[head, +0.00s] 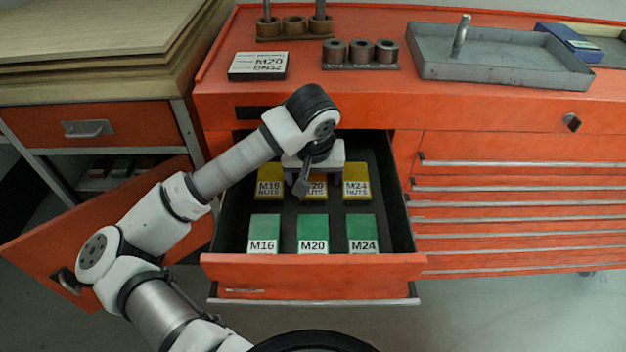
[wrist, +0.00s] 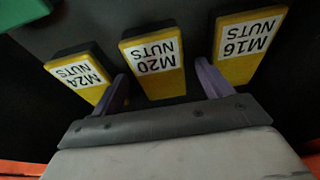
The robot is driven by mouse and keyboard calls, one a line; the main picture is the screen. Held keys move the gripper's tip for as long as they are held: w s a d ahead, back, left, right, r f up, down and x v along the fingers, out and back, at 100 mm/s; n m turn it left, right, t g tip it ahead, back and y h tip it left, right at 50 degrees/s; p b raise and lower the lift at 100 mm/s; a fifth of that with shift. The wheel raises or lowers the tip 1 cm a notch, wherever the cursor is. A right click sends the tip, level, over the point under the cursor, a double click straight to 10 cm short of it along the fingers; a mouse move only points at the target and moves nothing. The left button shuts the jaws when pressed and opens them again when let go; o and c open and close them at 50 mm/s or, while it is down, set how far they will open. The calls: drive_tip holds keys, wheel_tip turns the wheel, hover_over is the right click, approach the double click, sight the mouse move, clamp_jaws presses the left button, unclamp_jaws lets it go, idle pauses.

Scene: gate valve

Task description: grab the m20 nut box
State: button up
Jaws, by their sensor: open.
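The M20 nuts box (head: 316,188) is yellow with a white label and stands in the middle of the back row in the open drawer. In the head view my gripper (head: 318,180) is above it and partly hides it. In the wrist view the M20 nuts box (wrist: 153,62) shows between the two purple fingers of my gripper (wrist: 160,88). The fingers are apart with nothing held. One finger is on the side of the M24 nuts box (wrist: 76,76), the other on the side of the M16 nuts box (wrist: 241,45). I cannot tell how high the fingertips are.
Green M16 (head: 264,232), M20 (head: 313,232) and M24 (head: 362,232) boxes stand in the drawer's front row. The drawer front (head: 310,272) is an orange edge. A grey tray (head: 495,75) and an M20 DNS2 box (head: 258,66) lie on the cabinet top.

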drive_tip(key=shift+f, duration=0.15)
drive_tip(key=c, duration=1.4)
drive_tip(key=shift+w, duration=0.1)
drive_tip(key=shift+r, duration=0.2)
